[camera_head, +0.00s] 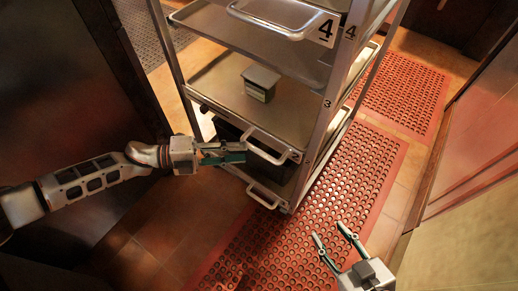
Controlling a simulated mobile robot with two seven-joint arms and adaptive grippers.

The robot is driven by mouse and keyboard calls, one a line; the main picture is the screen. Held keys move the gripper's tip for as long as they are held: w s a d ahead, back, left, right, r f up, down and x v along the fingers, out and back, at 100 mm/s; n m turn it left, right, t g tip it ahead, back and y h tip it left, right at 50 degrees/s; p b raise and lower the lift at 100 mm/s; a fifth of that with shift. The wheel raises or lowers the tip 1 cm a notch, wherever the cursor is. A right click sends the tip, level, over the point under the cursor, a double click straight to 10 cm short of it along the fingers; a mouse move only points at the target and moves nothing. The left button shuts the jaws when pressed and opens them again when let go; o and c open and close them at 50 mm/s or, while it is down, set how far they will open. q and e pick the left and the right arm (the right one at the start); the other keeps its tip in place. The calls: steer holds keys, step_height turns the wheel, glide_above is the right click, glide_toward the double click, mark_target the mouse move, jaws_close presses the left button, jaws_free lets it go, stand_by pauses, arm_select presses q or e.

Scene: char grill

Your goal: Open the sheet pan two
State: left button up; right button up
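A metal rack of sheet pans stands in the upper middle. My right gripper (329,231) is open and empty above the floor mat.
A higher pan (270,44) has the label 4 (326,31). Red perforated mats (355,170) cover the floor. A dark panel (60,90) stands at the left and a wall at the right.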

mark_target(258, 150)
arm_select(q)
steer(key=d, duration=0.4)
steer(key=w+d+f, duration=0.1)
steer(key=d, duration=0.1)
steer(key=shift+d, duration=0.1)
steer(key=shift+r, duration=0.1)
steer(key=shift+s, duration=0.1)
jaws_close()
